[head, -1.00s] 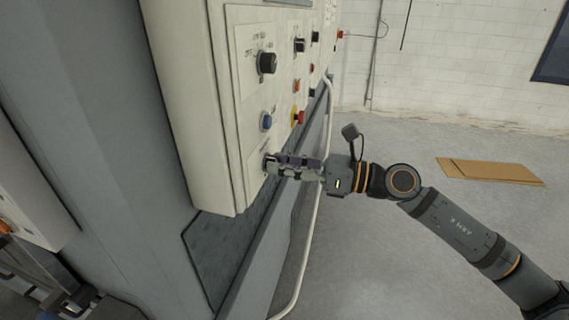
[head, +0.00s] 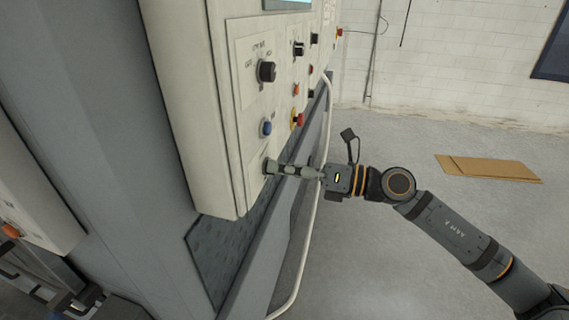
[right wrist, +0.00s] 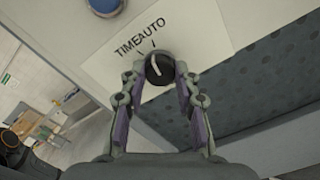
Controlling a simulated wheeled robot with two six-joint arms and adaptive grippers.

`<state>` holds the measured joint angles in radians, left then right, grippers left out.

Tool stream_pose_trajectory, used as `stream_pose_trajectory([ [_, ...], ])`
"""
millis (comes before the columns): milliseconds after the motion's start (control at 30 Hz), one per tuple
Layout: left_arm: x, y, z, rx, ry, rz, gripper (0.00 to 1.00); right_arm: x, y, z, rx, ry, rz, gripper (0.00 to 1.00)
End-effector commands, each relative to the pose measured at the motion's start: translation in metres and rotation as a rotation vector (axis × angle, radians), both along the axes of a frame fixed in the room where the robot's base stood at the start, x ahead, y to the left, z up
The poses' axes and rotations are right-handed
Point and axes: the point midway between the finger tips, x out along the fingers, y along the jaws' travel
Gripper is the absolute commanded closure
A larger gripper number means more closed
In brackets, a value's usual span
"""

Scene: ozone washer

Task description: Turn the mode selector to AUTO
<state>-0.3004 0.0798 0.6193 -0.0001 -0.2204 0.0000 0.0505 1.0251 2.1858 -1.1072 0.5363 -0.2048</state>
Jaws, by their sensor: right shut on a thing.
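The mode selector is a black round knob (right wrist: 160,68) with a white pointer mark, low on the light control panel. The words TIME (right wrist: 127,45) and AUTO (right wrist: 152,26) are printed above it, with short tick lines. I cannot tell exactly which tick the pointer meets. My right gripper (right wrist: 160,82) has its two fingers on either side of the knob and is shut on it. In the head view, the right gripper (head: 272,167) reaches the panel from the right and hides most of the knob. My left gripper is not in view.
Above the selector are a blue button (head: 266,128), a larger black knob (head: 266,71) and a red button on yellow (head: 298,120). A pale rail (head: 318,210) runs beside the machine. Open floor lies to the right, with flat cardboard (head: 490,168).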

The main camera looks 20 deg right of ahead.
Motion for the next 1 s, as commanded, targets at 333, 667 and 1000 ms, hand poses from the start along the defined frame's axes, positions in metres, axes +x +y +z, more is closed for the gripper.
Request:
stream_pose_trajectory([
  [333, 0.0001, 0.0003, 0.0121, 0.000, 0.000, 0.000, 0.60, 0.0005, -0.0004, 0.0013, 0.096, 0.142, -0.001, 1.00],
  [667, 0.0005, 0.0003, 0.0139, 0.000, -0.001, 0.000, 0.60, 0.0006, -0.0004, 0.0001, 0.123, 0.180, -0.001, 1.00],
  [1000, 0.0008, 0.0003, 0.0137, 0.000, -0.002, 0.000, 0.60, 0.0006, -0.0004, 0.0000, 0.123, 0.180, 0.000, 0.64],
])
